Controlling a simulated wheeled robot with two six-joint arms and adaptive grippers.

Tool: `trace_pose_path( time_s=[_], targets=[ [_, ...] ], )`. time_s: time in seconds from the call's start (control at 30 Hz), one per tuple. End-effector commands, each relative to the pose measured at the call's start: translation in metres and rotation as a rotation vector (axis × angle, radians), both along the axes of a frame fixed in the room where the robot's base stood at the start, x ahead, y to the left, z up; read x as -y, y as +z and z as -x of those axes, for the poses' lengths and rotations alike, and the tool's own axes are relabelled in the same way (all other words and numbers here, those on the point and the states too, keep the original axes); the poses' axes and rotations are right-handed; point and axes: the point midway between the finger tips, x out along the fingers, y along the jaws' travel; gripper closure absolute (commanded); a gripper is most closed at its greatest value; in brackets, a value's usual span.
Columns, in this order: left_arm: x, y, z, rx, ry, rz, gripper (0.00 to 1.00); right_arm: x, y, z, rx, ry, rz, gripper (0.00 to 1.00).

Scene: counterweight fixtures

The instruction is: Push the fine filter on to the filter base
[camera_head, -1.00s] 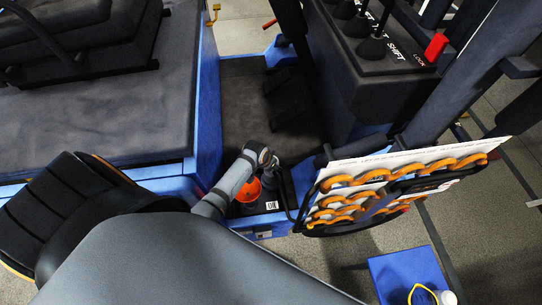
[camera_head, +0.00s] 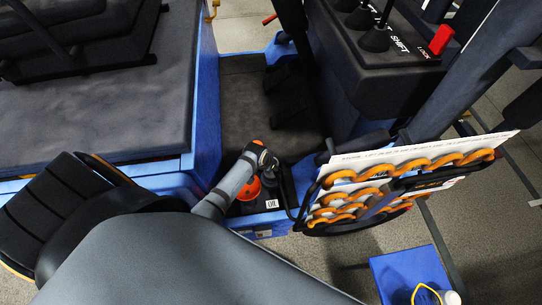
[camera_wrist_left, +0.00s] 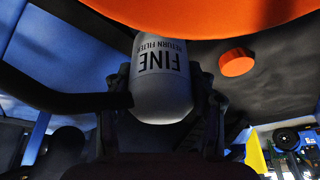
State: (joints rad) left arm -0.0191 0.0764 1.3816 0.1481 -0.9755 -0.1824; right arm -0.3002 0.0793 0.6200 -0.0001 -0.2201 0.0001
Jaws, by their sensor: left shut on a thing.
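The fine filter (camera_wrist_left: 160,90) is a pale grey cylinder with upside-down "FINE RETURN FILTER" lettering in the left wrist view. My left gripper (camera_wrist_left: 165,82) is shut on it, with dark fingers at both sides. The filter's far end meets the edge of a large orange surface (camera_wrist_left: 215,12) in the picture. I cannot tell whether they touch or whether this is the filter base. In the head view my left arm reaches into the footwell, and the filter cannot be made out there. My right gripper is not in view.
An orange round part (camera_head: 248,189) and a dark part with a white label (camera_head: 273,202) sit by the arm. A smaller orange disc (camera_wrist_left: 237,63) shows in the wrist view. A board with orange hooks (camera_head: 400,180) stands to the right. A padded seat (camera_head: 100,110) is left.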

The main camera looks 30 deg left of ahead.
Motion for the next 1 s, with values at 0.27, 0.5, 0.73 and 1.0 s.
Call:
trace_pose_path(
  time_s=[0.27,0.5,0.73,1.0],
  targets=[
    [0.0,-0.004,-0.001,0.001,0.0,0.0,0.86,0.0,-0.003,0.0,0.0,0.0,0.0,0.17],
    [0.0,-0.015,0.0,0.001,0.0,0.0,0.86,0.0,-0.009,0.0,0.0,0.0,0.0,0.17],
    [0.0,-0.015,-0.001,0.002,0.0,0.0,0.86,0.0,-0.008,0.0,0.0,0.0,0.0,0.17],
    [0.0,-0.017,0.0,0.001,0.0,0.0,0.86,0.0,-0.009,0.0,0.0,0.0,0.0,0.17]
  ],
)
